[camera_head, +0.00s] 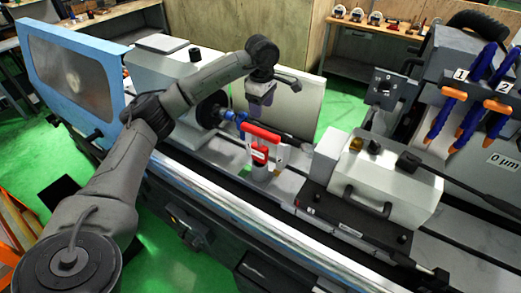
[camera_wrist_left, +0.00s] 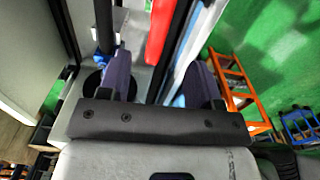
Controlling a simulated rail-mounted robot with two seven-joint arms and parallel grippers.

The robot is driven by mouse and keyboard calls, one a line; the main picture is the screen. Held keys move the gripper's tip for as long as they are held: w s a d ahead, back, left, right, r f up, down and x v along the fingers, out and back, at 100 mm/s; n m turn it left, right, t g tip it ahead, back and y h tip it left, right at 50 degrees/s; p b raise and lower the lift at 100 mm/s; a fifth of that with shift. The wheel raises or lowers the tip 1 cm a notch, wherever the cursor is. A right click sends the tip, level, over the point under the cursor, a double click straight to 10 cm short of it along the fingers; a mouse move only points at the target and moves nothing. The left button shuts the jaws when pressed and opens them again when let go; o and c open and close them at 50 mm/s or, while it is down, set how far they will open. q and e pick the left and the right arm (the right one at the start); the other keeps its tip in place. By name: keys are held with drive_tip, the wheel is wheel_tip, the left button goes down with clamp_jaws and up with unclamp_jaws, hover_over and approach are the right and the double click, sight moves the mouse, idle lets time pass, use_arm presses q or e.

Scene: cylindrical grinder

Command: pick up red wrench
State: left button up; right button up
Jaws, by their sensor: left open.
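A red bar-shaped piece, which looks like the red wrench (camera_head: 262,133), lies across the top of a small white holder (camera_head: 280,155) in the middle of the grinder bed. My left gripper (camera_head: 262,97) is above it, pointing down, apart from it and empty. In the left wrist view, the red wrench (camera_wrist_left: 160,30) shows beyond the fingers, between them in the picture. The two purple fingers of my left gripper (camera_wrist_left: 158,78) stand wide apart. Part of the wrench is cut off by the top edge there. My right gripper is not in view.
A blue-tipped spindle part (camera_head: 230,115) is just left of the holder. A grey block with a handle (camera_head: 375,185) stands to the right on the bed. A pale panel (camera_head: 297,103) rises behind. Blue and orange coolant hoses (camera_head: 445,115) hang at the far right.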

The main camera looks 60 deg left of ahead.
sight(260, 138)
use_arm(q)
drive_tip(key=shift+f, duration=0.3)
wheel_tip(260, 138, down, 8)
drive_tip(key=shift+s+a+f+p, duration=0.1)
drive_tip(key=shift+f+p, duration=0.25)
drive_tip(key=shift+f, duration=0.95)
drive_tip(key=shift+s+a+f+p, duration=0.1)
drive_tip(key=shift+f+p, duration=0.2)
drive_tip(key=shift+f, duration=1)
drive_tip(key=shift+c, duration=0.2)
